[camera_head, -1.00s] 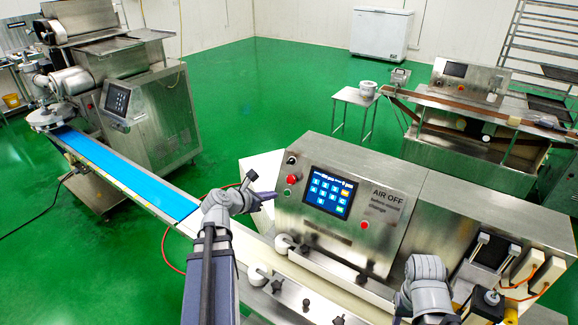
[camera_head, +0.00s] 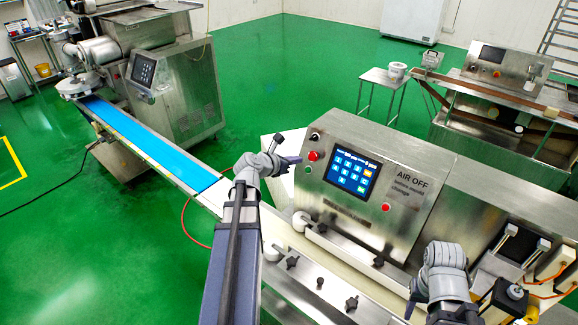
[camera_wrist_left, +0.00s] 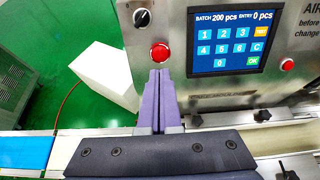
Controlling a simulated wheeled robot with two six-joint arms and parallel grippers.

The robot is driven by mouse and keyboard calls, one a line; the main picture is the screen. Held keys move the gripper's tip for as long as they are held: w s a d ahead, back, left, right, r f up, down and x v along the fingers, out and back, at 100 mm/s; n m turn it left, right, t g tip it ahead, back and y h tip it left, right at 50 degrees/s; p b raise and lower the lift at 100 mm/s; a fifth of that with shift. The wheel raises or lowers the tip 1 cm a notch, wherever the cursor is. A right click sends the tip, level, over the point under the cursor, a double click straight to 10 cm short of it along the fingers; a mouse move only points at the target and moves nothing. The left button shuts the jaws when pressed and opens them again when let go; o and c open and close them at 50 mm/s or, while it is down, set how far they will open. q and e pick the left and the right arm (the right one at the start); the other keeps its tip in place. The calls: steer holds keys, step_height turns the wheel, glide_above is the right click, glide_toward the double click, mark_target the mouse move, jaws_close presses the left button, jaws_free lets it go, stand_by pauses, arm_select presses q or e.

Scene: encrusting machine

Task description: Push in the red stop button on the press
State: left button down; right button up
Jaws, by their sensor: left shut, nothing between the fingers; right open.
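The press (camera_head: 425,175) is a steel machine with a blue touchscreen on its sloped front. The red stop button (camera_head: 314,156) sits left of the screen, below a black knob; it also shows in the left wrist view (camera_wrist_left: 159,53), directly beyond the fingertips. My left gripper (camera_head: 298,160) is shut and empty, its purple fingers pointing at the button. In the left wrist view the fingertips (camera_wrist_left: 159,72) appear just below the button; I cannot tell whether they touch. My right wrist is at the lower right of the head view; its fingers cannot be made out.
Another red button (camera_head: 386,207) is right of the touchscreen (camera_head: 352,171). A rail with black knobs (camera_head: 351,303) and a conveyor with a blue belt (camera_head: 150,150) run below and left. A white block (camera_wrist_left: 105,72) stands left of the press.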

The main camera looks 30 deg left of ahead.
mark_target(312, 157)
arm_select(q)
steer(key=b+x, duration=0.2)
steer(key=x, duration=0.5)
steer(key=shift+w+d+f+b, duration=0.1)
steer(key=shift+w+b, duration=0.2)
steer(key=shift+b, duration=0.05)
steer(key=shift+w+f+b, duration=0.4)
steer(key=shift+w, duration=0.2)
steer(key=shift+r, duration=0.1)
steer(key=shift+s+d+r, duration=0.1)
steer(key=shift+r, duration=0.05)
